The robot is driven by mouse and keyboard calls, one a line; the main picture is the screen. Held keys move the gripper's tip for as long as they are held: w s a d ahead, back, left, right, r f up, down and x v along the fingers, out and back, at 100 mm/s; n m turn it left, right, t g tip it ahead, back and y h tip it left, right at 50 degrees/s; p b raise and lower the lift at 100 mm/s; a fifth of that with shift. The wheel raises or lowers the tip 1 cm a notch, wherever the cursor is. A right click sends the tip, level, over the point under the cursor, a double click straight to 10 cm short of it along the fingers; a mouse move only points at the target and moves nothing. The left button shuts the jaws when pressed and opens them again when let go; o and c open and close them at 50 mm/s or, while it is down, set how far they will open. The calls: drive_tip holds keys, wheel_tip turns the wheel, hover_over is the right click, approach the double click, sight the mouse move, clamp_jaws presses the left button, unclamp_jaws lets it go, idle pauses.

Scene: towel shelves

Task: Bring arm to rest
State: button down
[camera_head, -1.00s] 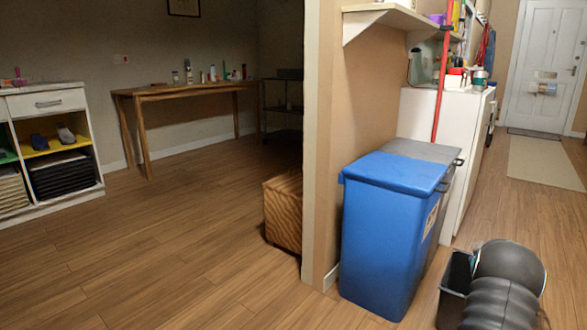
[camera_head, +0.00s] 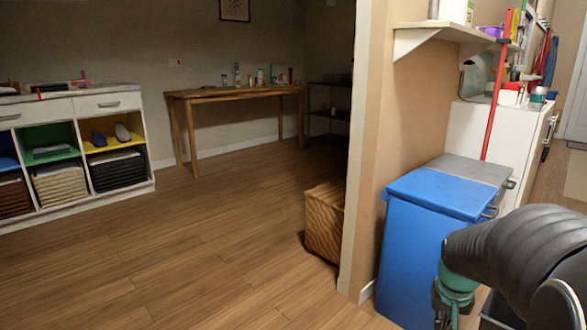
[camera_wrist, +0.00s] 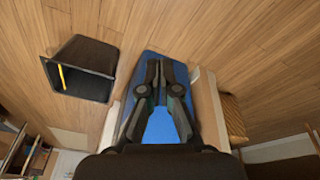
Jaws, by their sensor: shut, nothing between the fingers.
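My gripper (camera_wrist: 166,66) shows in the wrist view with its two dark fingers pointing away from the camera. Its fingertips are together and hold nothing. The blue bin (camera_wrist: 163,125) lies behind the fingers in that view; I cannot tell how far below them it is. In the head view, part of my dark arm (camera_head: 520,250) shows at the lower right, in front of the blue bin (camera_head: 430,235). My fingers are not clearly seen in the head view.
A dark open bin (camera_wrist: 82,68) stands on the floor beside the blue bin. A wall edge (camera_head: 355,150) and a wooden box (camera_head: 325,222) are left of it. Shelves with towels (camera_head: 118,168) and a wooden table (camera_head: 235,92) stand farther back. The left floor is clear.

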drive_tip(key=s+a+r+n+t+p, duration=0.1)
drive_tip(key=s+a+r+n+p, duration=0.1)
drive_tip(key=s+a+r, duration=0.5)
drive_tip(key=s+a+r+n+t+y+p, duration=0.1)
drive_tip(key=s+a+r+n+t+p, duration=0.1)
drive_tip(key=s+a+r, duration=0.5)
drive_tip(key=a+p, duration=0.1)
drive_tip(key=a, duration=0.3)
drive_tip(key=shift+a+r, duration=0.2)
drive_tip(key=shift+a, duration=0.1)
drive_tip(key=shift+s, duration=0.1)
